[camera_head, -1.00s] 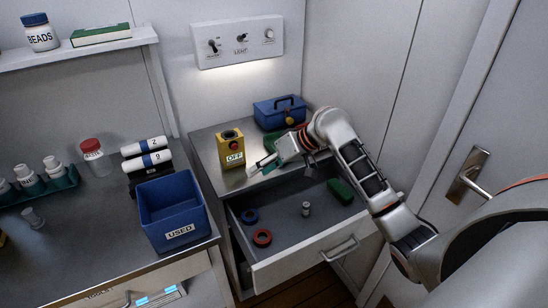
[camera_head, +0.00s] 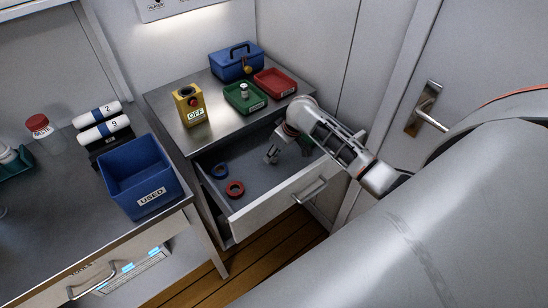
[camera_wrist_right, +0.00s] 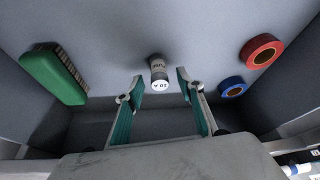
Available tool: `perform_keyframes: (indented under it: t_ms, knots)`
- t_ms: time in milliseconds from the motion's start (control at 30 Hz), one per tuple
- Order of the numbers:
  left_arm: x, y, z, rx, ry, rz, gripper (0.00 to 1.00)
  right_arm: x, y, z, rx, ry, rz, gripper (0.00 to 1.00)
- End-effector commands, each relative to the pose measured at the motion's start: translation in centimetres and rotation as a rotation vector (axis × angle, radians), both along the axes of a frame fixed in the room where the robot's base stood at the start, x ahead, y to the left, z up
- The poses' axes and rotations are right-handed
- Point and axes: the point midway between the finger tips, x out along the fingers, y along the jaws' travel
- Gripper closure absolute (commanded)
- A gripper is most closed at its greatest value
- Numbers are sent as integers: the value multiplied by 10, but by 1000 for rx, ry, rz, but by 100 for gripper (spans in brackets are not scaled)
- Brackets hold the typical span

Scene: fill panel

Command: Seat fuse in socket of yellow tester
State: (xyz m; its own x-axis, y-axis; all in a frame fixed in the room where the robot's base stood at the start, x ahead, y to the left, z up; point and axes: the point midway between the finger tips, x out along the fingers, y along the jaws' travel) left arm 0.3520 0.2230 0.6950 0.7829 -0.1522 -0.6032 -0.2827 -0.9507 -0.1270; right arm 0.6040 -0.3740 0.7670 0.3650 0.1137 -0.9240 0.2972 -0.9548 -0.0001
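The yellow tester (camera_head: 189,106) stands upright on the steel counter, with a red button, an OFF label and a dark round opening on top. A small grey fuse with a white end marked 10 A (camera_wrist_right: 158,74) stands in the open drawer in the right wrist view. My right gripper (camera_head: 272,155) is inside the drawer area in the head view; the fuse there is hidden or merges with its fingers. In the wrist view my right gripper (camera_wrist_right: 160,82) is open, with the fuse at the gap between its fingertips. My left gripper is out of view.
The drawer (camera_head: 250,207) also holds a red ring (camera_head: 235,188), a blue ring (camera_head: 220,170) and a green brush (camera_wrist_right: 54,74). On the counter are a green tray (camera_head: 240,104) with a small white-topped item, a red tray (camera_head: 275,82) and a blue toolbox (camera_head: 236,62).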

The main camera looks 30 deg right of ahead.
Motion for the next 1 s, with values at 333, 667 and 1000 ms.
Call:
perform_keyframes:
  t_ms: [333, 667, 1000]
  knots:
    - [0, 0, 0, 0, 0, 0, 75, 3, 1, -8, -1, 0, 1, 62]
    - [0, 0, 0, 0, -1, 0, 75, 3, 1, -7, 0, -1, 0, 100]
    - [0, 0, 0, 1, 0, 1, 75, 4, 1, 2, 1, -2, 0, 100]
